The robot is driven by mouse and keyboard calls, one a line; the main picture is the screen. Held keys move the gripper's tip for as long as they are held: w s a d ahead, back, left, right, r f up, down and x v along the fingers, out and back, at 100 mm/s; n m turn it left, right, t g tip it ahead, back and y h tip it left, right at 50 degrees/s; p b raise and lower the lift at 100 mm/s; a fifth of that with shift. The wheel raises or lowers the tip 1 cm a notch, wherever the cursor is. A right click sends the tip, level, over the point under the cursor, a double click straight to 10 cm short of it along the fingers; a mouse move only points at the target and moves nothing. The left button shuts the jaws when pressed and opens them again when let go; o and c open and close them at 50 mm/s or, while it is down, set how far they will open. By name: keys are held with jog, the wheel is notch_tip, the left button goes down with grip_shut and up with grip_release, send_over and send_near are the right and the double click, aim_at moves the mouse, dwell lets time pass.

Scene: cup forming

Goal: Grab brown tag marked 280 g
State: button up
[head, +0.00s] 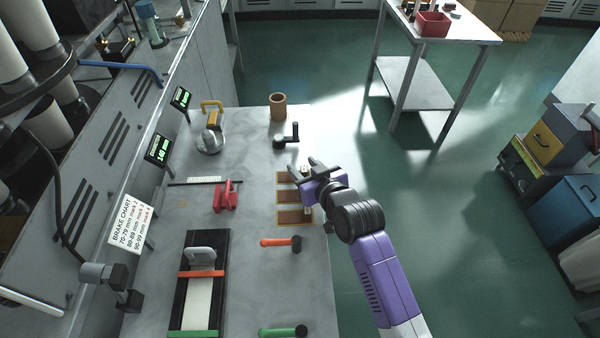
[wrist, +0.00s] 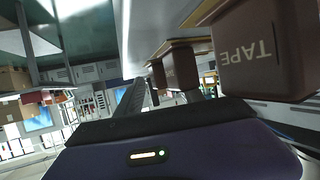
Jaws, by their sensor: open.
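Several brown rectangular pieces lie in a row near the table's right edge in the head view: a far one (head: 288,178), a middle one (head: 288,196) and a near one (head: 292,217). No 280 g marking can be read on any of them. Small pale items sit by their right ends. My gripper (head: 310,169) is open at the far end of this row, its fingers pointing away and left. The wrist view shows brown blocks close to the fingers, the largest (wrist: 262,50) lettered TAPE upside down. I cannot tell whether the fingers touch anything.
A brown cup (head: 278,107) and a black crank (head: 288,137) stand beyond the row. An orange-handled hammer (head: 280,242) lies nearer, and a red tool (head: 226,197) is to the left. Floor lies right of the table edge.

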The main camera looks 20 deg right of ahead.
grip_shut()
jog(key=shift+r, duration=0.1)
